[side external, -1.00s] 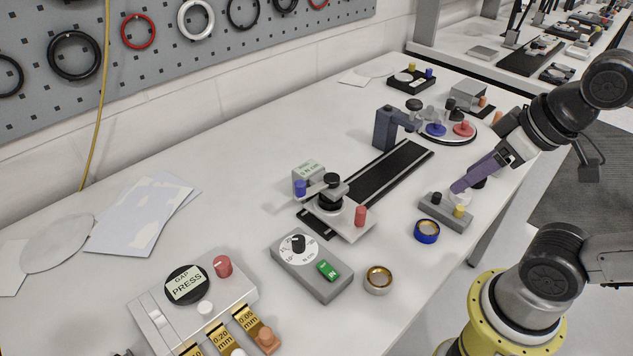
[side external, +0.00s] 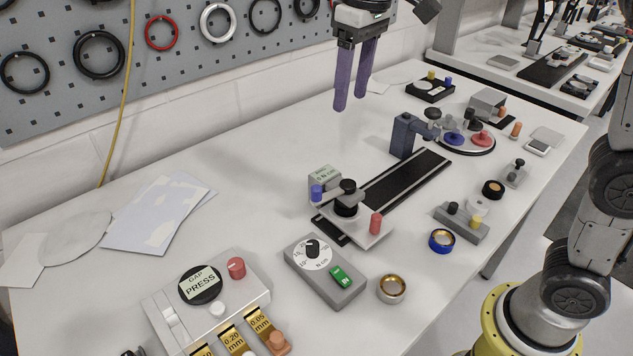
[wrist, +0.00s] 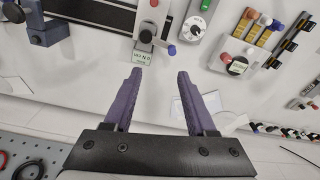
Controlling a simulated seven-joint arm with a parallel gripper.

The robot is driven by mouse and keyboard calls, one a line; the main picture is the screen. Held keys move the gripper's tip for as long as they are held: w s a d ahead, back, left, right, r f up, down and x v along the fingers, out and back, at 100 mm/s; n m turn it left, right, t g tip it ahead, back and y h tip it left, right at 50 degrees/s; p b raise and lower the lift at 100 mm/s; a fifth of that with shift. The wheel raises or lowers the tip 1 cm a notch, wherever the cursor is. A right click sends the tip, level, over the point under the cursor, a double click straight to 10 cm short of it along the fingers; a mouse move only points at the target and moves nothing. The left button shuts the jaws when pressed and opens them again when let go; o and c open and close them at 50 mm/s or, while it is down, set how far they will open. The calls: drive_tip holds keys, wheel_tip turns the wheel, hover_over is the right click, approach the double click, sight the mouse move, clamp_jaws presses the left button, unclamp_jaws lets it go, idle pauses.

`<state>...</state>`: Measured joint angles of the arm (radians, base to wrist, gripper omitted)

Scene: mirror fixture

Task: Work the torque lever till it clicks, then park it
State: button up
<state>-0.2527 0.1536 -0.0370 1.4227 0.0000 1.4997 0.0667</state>
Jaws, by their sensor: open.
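The torque fixture (side external: 357,229) is a grey plate on the black rail, with a black hub (side external: 347,190), a red knob (side external: 376,223) and a short lever-like arm that ends near a blue knob (side external: 317,191). A small N cm display (side external: 325,176) stands behind it; it also shows in the wrist view (wrist: 142,57). A grey dial box (side external: 325,276) marked N cm, with a green switch (side external: 341,277), sits in front. My gripper (side external: 350,102) is open and empty, purple fingers down, in the air above and behind the fixture. In the wrist view the fingertips (wrist: 160,73) are apart below the display.
A gap-press box (side external: 207,300) is front left.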

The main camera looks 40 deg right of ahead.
drive_tip(key=g, duration=0.1)
hover_over(317, 187)
wheel_tip(317, 187, down, 5)
drive_tip(key=shift+n, duration=0.4)
wheel_tip(317, 187, down, 14)
drive_tip(key=shift+r, duration=0.1)
clamp_jaws()
idle(1.1)
